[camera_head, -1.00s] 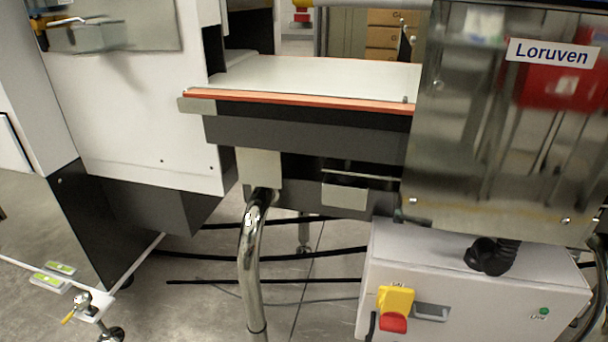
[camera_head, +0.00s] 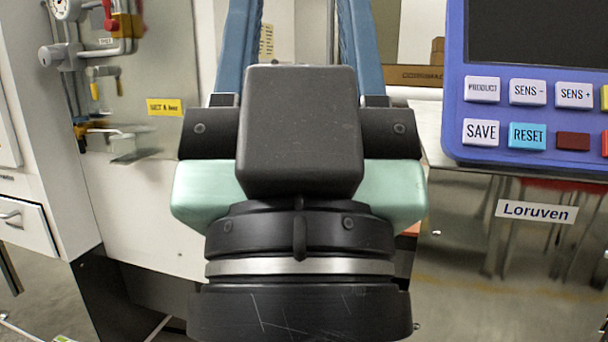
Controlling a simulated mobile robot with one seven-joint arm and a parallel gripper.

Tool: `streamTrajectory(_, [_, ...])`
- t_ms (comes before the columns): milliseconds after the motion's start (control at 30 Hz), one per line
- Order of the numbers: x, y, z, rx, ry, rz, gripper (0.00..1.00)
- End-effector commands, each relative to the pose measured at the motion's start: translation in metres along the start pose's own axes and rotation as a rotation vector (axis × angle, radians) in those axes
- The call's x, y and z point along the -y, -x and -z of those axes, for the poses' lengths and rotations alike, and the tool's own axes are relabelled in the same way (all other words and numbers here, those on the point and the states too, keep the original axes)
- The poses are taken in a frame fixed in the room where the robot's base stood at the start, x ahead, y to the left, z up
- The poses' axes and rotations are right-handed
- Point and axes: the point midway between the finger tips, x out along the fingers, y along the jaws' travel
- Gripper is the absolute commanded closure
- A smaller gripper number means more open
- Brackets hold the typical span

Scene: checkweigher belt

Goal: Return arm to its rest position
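My gripper (camera_head: 301,30) fills the middle of the head view, seen from behind, with its black and teal body (camera_head: 398,190) low in the picture. Its two blue fingers stand well apart and point up and away. The fingertips are cut off by the top edge. Nothing shows between the visible parts of the fingers. My gripper hides most of the belt area behind it.
A purple control panel (camera_head: 522,85) with labelled buttons is at the upper right, close to my gripper's right side. Below it is a shiny metal cover (camera_head: 480,235) with a Loruven label. Pipes and a gauge (camera_head: 66,8) are at the upper left.

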Motion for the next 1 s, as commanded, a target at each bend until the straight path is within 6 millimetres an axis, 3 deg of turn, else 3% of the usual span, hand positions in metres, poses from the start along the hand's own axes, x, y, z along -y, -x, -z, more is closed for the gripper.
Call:
streamTrajectory(33, [-0.001,-0.019,0.015,0.007,0.005,-0.003,0.50])
streamTrajectory(1000, [-0.001,-0.227,0.207,0.009,0.011,-0.004,0.50])
